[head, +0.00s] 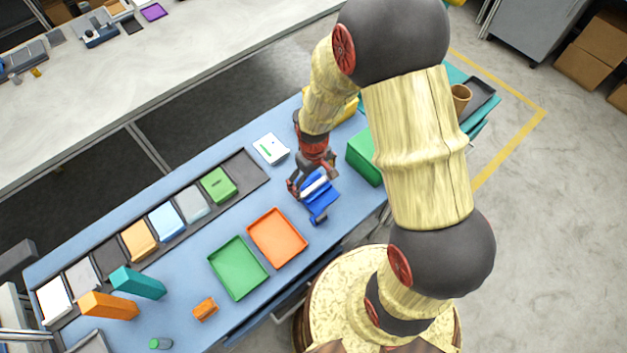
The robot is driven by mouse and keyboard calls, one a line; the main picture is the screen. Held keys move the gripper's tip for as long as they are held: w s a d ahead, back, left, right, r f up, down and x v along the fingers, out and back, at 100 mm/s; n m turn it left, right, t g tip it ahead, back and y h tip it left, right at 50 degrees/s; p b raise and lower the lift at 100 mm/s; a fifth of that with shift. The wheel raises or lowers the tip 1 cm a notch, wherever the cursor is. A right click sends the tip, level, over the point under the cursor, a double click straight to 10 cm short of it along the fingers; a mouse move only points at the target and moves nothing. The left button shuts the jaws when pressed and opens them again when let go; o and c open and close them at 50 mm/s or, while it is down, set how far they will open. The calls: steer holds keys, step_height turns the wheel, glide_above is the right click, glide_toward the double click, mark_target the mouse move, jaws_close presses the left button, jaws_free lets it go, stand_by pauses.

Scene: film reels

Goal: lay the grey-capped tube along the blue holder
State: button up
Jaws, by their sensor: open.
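The blue holder (321,207) is on the blue-topped table, right of the orange tray. A pale, whitish tube (313,187) lies at the holder's upper part, partly hidden by my gripper. Its cap is too small to make out, and I cannot tell how fully the tube rests along the holder. My gripper (312,184) points down over the holder, with its fingers apart on either side of the tube. I cannot tell whether a finger touches the tube.
An orange tray (277,238) and a green tray (238,268) lie to the left. A green box (365,157) stands close on the right. A white card-like item (271,149) and a long dark rack (247,172) with several coloured blocks lie behind. A small orange block (205,309) sits near the front.

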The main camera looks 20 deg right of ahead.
steer(key=shift+r, duration=0.1)
step_height(320, 180, up, 12)
stand_by(0.7)
stand_by(0.6)
steer(key=s+r+m+t, duration=0.1)
steer(key=s+r+t, duration=0.1)
steer(key=s+r, duration=0.5)
steer(key=s+r+m+t, duration=0.2)
steer(key=s+r, duration=0.5)
steer(key=r, duration=0.9)
steer(key=shift+m+t, duration=0.3)
steer(key=shift+t, duration=0.5)
